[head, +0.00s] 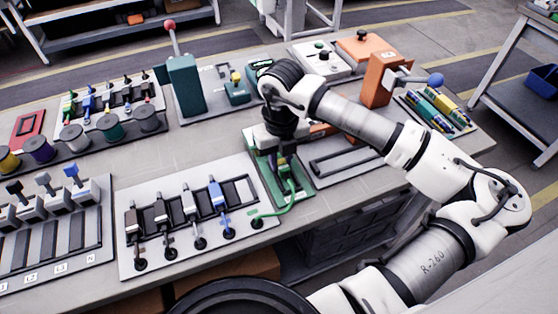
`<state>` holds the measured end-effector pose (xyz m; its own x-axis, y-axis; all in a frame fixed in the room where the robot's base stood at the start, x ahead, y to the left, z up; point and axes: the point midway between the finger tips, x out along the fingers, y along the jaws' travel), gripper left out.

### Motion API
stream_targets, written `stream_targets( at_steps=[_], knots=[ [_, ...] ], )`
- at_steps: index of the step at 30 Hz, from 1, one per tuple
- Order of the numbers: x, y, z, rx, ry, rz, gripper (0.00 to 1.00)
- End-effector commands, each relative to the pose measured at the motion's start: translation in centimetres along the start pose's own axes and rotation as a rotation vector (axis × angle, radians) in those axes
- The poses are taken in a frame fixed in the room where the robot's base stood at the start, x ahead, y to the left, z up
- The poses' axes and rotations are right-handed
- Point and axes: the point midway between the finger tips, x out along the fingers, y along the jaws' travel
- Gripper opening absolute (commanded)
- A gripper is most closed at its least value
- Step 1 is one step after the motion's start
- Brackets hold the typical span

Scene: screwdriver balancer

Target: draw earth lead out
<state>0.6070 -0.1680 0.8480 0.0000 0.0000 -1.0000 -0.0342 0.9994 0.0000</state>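The earth lead (291,196) is a green cable at the right part of the table's front. It curves from a green fixture (304,183) down to a black round end (257,223) near the table's front edge. My gripper (282,158) points down over the green fixture, at the upper end of the green lead. My wrist and the dark gripper body hide the fingertips and most of the fixture's upper part. I cannot tell whether the fingers touch the lead or are apart from it, or whether they are open.
A white panel (130,262) with several grey and blue plug-ended leads lies left of the fixture. A teal lever press (185,85) and an orange press (378,80) stand behind. A slotted grey tray (345,166) is close on the right, under my arm. Wire spools (110,127) stand at the left.

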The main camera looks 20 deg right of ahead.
Motion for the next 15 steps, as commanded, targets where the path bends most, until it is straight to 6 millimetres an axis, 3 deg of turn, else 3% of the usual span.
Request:
stream_targets(
  at_steps=[15],
  knots=[
    [0.04, -0.04, -0.84, 0.001, -0.001, 0.0, 0.0]
  ],
)
